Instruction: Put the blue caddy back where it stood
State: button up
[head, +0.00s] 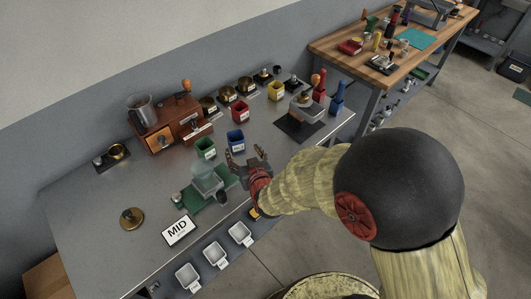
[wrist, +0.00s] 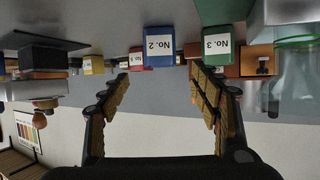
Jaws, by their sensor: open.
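The blue caddy (head: 236,140), labelled No. 2, stands upright on the grey bench, between the green caddy (head: 205,148) and the red caddy (head: 240,112). My gripper (head: 247,160) is open and empty, just on the near side of the blue caddy. In the wrist view, where the scene appears upside down, the blue caddy (wrist: 159,45) shows beyond and between the spread fingertips (wrist: 158,82), seemingly apart from them. The green caddy, labelled No. 3, is close beside it there (wrist: 217,43).
A yellow caddy (head: 276,90) stands farther back. A wooden drawer box (head: 168,125) is to the left. A scale with a glass vessel (head: 207,180) stands left of my gripper. The left bench surface is mostly clear.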

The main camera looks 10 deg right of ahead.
jog(key=s+d+r+g, duration=0.2)
jog(key=s+d+r, duration=0.15)
jog(key=r, duration=0.25)
jog(key=s+d+r+g, duration=0.1)
jog(key=s+d+r, duration=0.25)
jog(key=r, duration=0.35)
jog(key=s+d+r+g+h, duration=0.1)
jog(key=s+d+r, duration=0.1)
jog(key=s, duration=0.4)
jog(key=s+d+r+m+g+h, duration=0.1)
jog(key=s+d+r+g, duration=0.1)
jog(key=s+d, duration=0.3)
jog(key=s+d+r+m+g, duration=0.1)
jog(key=s+d+r, duration=0.1)
jog(key=s, duration=0.7)
jog(key=shift+d+r+g+h, duration=0.15)
jog(key=shift+d+g+h, duration=0.2)
jog(key=shift+d, duration=0.3)
